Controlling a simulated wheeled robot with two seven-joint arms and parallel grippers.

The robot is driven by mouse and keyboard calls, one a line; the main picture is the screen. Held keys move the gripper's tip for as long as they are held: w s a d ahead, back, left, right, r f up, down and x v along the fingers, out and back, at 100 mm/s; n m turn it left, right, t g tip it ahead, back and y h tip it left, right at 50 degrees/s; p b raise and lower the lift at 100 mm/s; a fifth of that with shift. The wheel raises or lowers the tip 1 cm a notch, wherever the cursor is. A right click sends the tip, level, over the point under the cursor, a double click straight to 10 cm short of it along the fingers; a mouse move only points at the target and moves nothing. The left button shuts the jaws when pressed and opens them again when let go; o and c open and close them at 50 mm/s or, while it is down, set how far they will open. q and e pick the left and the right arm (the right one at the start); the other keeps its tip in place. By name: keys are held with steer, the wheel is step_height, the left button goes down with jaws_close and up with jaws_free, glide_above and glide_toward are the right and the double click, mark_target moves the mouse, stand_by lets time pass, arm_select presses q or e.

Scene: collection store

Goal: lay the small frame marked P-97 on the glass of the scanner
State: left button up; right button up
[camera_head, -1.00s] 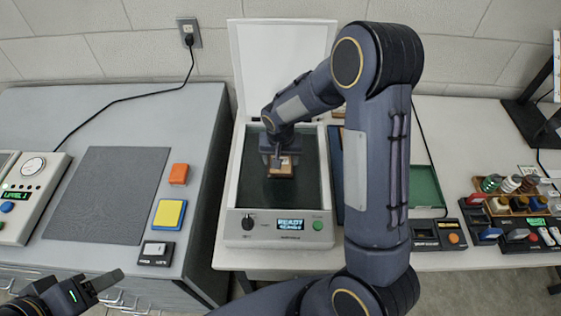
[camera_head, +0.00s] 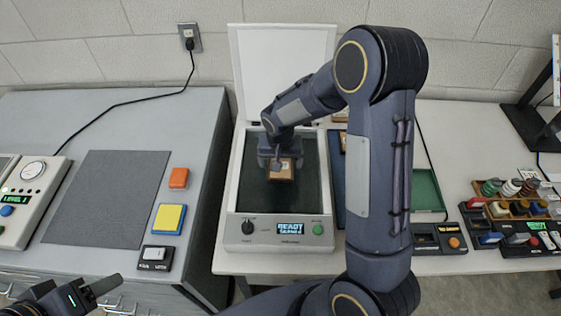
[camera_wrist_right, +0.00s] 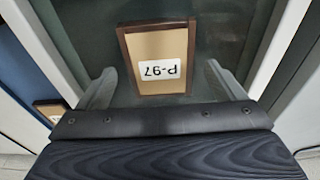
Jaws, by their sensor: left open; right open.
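The small frame marked P-97 (camera_wrist_right: 157,60) has a brown wooden edge and a tan face with a white label. It lies on the dark glass of the scanner (camera_head: 257,193), and its label reads upside down in the right wrist view. My right gripper (camera_head: 281,163) is over the glass at the frame. In the wrist view its fingers (camera_wrist_right: 160,90) stand apart on both sides of the frame, with gaps between. The scanner's white lid (camera_head: 282,70) is raised. My left gripper (camera_head: 105,290) is open and empty at the lower left, away from the scanner.
My right arm crosses the table right of the scanner. Another small frame (camera_wrist_right: 50,110) shows at the wrist view's left. A green tray (camera_head: 427,192) is behind the arm. The grey cabinet top (camera_head: 200,110) at left holds a mat (camera_head: 108,198) and coloured buttons.

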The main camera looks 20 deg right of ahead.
step_height(320, 180, up, 10)
steer(key=s, duration=0.1)
steer(key=s+r+n+t+y, duration=0.1)
steer(key=s+r+y, duration=0.1)
steer(key=s+r, duration=0.3)
steer(key=s+r+t+y, duration=0.1)
steer(key=s+r, duration=0.2)
steer(key=s, duration=0.5)
steer(key=s+a+n+t+y, duration=0.1)
steer(key=s+a+n+t, duration=0.1)
steer(key=s, duration=0.9)
steer(key=shift+a+n+y, duration=0.3)
steer(key=shift+a, duration=0.15)
steer(key=shift+s, duration=0.1)
